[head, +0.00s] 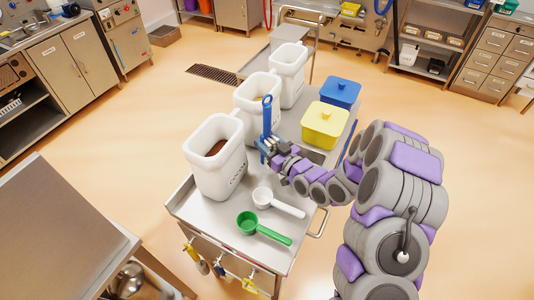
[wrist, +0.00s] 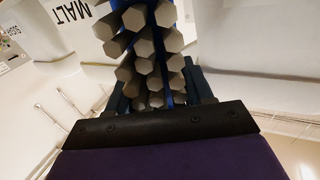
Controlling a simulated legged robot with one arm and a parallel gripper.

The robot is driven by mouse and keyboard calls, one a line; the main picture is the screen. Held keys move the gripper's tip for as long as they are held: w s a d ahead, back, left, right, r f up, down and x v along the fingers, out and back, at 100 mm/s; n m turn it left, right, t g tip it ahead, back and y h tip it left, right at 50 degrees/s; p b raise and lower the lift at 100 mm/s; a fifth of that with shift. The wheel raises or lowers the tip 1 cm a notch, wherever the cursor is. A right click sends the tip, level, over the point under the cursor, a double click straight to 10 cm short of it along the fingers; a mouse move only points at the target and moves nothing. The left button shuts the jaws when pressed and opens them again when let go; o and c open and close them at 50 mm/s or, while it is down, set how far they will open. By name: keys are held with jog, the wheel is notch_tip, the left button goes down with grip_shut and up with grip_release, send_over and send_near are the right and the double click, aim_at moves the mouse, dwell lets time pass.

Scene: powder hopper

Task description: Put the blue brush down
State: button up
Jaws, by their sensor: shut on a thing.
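The blue brush (head: 267,116) is in my gripper (head: 268,147), held upright above the metal cart beside the white bins. Its handle points up in the head view. In the wrist view, grey hexagonal pieces (wrist: 146,48) fill the space between the jaws, with blue parts of the brush (wrist: 178,98) showing among them. My gripper is shut on the brush.
The cart (head: 182,205) carries white bins, the nearest (head: 215,157) holding brown powder. A white scoop (head: 278,202) and a green scoop (head: 263,228) lie at its front. A yellow lidded box (head: 324,125) and a blue lidded box (head: 340,93) stand behind right.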

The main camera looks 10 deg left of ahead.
jog(key=f, duration=0.2)
jog(key=a+f, duration=0.1)
jog(key=f, duration=0.2)
jog(key=shift+a+f+b, duration=0.1)
jog(key=shift+b, duration=0.3)
jog(key=shift+d, duration=0.45)
jog(key=o, duration=1.1)
jog(key=shift+a, duration=0.3)
jog(key=shift+o, duration=0.2)
jog(key=shift+s+d, duration=0.2)
jog(key=shift+d, duration=0.1)
jog(key=p+v, duration=0.1)
jog(key=v, duration=0.6)
